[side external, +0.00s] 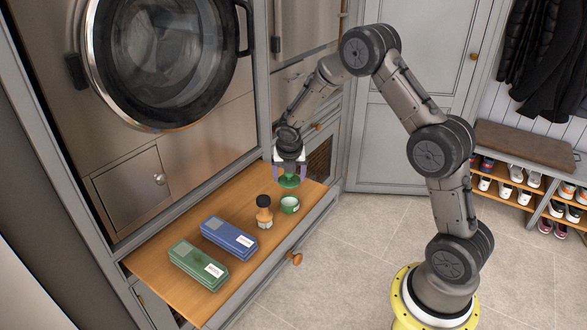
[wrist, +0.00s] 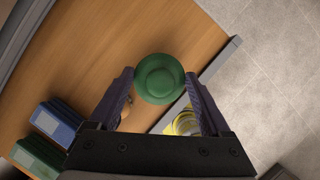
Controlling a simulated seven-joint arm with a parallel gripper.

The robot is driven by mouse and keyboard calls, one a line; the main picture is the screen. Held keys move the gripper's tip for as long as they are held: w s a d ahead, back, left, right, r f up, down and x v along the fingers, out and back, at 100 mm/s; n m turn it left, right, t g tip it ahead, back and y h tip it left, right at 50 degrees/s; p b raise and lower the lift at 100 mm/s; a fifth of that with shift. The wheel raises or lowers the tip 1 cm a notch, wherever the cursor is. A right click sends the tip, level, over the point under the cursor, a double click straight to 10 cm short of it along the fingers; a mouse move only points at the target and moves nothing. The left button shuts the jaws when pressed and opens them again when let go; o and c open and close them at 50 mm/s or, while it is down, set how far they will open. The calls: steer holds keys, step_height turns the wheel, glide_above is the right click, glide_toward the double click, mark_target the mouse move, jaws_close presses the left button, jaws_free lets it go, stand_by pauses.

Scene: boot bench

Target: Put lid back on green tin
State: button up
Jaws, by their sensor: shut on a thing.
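My gripper (side external: 289,170) points down over the right part of the wooden bench top. It is shut on the green lid (side external: 289,182), a round disc with a raised middle. In the wrist view the lid (wrist: 160,79) sits between the two fingertips (wrist: 159,82). The green tin (side external: 290,205) stands upright and open on the bench, with a pale inside and a white label. The lid is above the tin and apart from it, close to straight above in the side view. I cannot make out the tin in the wrist view.
An orange bottle with a dark top (side external: 264,212) stands just left of the tin. A blue box (side external: 229,237) and a green box (side external: 198,265) lie further left on the bench top (side external: 165,236). The bench's front edge is close to the tin.

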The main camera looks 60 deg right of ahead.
steer(key=shift+f, duration=3.1)
steer(key=shift+f, duration=0.15)
steer(key=o, duration=1.1)
steer(key=shift+r, duration=3.5)
